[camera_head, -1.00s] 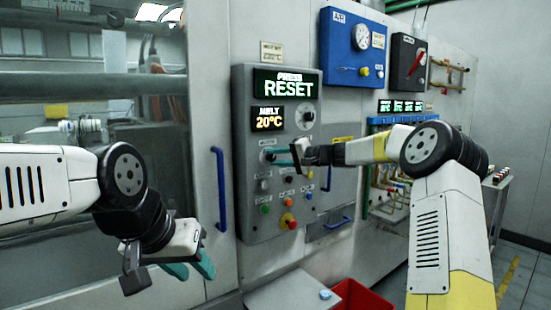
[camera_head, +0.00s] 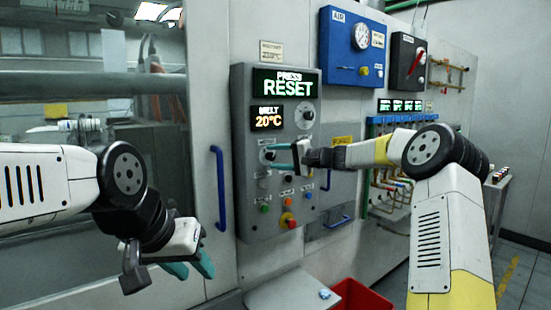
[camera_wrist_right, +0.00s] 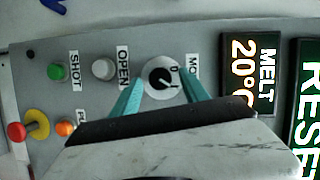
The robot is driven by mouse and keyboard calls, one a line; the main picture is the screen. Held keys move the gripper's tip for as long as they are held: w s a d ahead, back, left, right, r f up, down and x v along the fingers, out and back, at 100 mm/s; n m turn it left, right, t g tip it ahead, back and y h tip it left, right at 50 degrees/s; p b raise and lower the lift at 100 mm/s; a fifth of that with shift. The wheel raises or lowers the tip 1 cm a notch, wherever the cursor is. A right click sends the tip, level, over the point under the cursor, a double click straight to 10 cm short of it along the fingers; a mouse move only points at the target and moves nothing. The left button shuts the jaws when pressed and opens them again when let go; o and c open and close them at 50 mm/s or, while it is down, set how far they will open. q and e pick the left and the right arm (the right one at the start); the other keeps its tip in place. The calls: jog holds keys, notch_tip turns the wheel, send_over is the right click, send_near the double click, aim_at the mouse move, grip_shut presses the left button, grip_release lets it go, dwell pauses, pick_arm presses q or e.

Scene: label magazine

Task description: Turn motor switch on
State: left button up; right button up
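The motor switch is a black rotary knob on a pale round dial (camera_wrist_right: 160,78), beside a partly hidden label starting "MO" in the right wrist view. In the head view the knob (camera_head: 268,155) is on the grey control panel (camera_head: 243,200). My right gripper (camera_head: 276,156) is open, its teal fingers reaching towards the knob. In the right wrist view its fingers (camera_wrist_right: 162,92) stand on either side of the dial, with gaps to the knob. The exact knob setting is too small to tell. My left gripper (camera_head: 190,272) is open and empty, low in front of the machine.
The panel has a "PRESS RESET" display (camera_head: 288,83), a "MELT 20°C" display (camera_head: 268,119), another knob (camera_head: 305,115), several buttons and a red emergency button (camera_head: 288,220). A blue handle (camera_head: 221,188) projects left of the panel. A red bin (camera_head: 360,298) stands below.

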jog(key=v, duration=0.7)
jog(key=shift+s+d, duration=0.25)
jog(key=shift+d, duration=0.05)
jog(key=s+a+f+n+g+h, duration=0.1)
jog(key=s+a+n+g+h, duration=0.15)
jog(key=s, duration=0.65)
jog(key=s+a+f+n+g+h, duration=0.1)
jog(key=s+a+f+n+h, duration=0.15)
jog(key=s, duration=0.55)
jog(key=s+d+f+h, duration=0.2)
jog(key=s+d, duration=0.2)
jog(key=s, duration=0.5)
jog(key=s+d+f+h, duration=0.2)
jog(key=s+d, duration=0.2)
jog(key=s, duration=0.4)
jog(key=s+d+f+h, duration=0.2)
jog(key=s+d+h, duration=0.1)
jog(key=s, duration=0.6)
jog(key=shift+s+d+f+t, duration=0.25)
jog(key=shift+s+d+t, duration=0.1)
jog(key=shift+d, duration=0.15)
